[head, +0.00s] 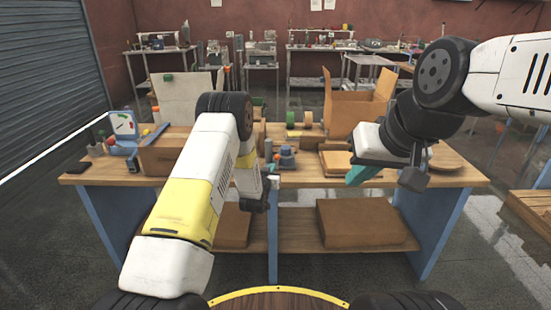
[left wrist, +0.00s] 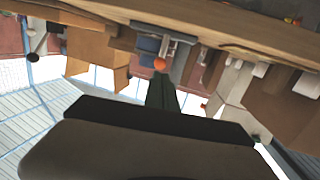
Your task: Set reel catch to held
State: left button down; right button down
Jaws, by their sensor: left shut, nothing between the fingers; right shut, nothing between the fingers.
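No part is clearly recognisable as the reel catch. Reel-like rolls (head: 307,119) stand behind the device.
The wooden workbench (head: 318,178) carries an open cardboard box (head: 357,103) at the back right, a round wooden disc (head: 445,158) at the right and a blue dial scale (head: 124,126) at the left. A brown box (head: 362,222) lies on the lower shelf.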

aim_at(276, 157)
pick_arm(q)
jog(key=x, duration=0.6)
jog(key=shift+w+d, duration=0.1)
jog(key=shift+w, duration=0.3)
jog(key=shift+w+r, duration=0.2)
jog(key=shift+w, duration=0.4)
jog(key=shift+w+f, duration=0.1)
jog(key=shift+w, duration=0.15)
jog(key=shift+s, duration=0.15)
